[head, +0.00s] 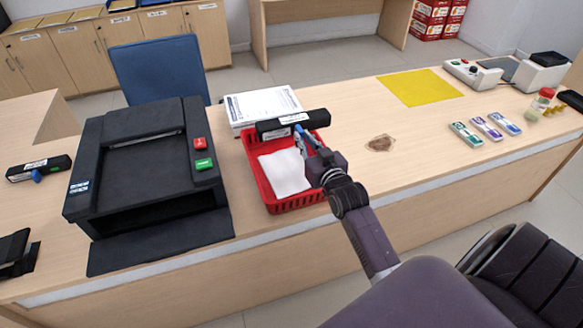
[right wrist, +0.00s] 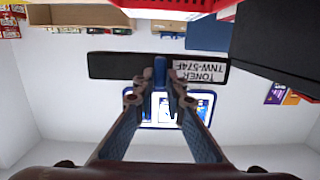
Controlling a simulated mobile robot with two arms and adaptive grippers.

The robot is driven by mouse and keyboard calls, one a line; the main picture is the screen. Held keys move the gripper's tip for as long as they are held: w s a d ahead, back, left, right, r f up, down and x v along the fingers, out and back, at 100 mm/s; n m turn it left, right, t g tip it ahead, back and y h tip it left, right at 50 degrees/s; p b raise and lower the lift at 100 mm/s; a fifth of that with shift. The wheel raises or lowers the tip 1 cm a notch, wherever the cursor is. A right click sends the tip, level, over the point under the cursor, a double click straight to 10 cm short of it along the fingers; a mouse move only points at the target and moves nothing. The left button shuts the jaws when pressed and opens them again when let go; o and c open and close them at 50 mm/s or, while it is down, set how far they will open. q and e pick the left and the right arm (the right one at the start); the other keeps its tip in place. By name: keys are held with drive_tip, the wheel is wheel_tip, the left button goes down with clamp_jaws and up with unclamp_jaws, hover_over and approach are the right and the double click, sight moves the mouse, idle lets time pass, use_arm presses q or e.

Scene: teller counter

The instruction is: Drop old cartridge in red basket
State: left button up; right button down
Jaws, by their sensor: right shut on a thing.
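My right gripper (head: 306,145) is shut on a long black toner cartridge (head: 285,124), by its blue tab. The cartridge is level above the far part of the red basket (head: 268,188) and hides part of its rim. A white cloth or paper (head: 284,172) lies in the basket. In the right wrist view, the gripper (right wrist: 160,78) grips the tab at the middle of the cartridge (right wrist: 118,66), whose label reads TONER TNW-574F upside down. Another black cartridge (head: 50,165) with a blue tab lies on the counter at the left. My left gripper is not in view.
A black printer (head: 137,150) with red and green buttons stands left of the basket. A paper stack (head: 262,104) is behind it. A brown stain (head: 381,143), yellow mat (head: 421,88) and several small coloured packs (head: 466,134) lie to the right.

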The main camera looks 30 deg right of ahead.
wheel_tip(320, 180, down, 6)
drive_tip(key=b, duration=0.6)
drive_tip(key=shift+w+d+f+b, duration=0.15)
drive_tip(key=shift+w+d+b, duration=0.05)
drive_tip(key=shift+w+b, duration=0.1)
drive_tip(key=c, duration=1.9)
unclamp_jaws()
drive_tip(key=v, duration=1.2)
drive_tip(key=shift+a, duration=0.1)
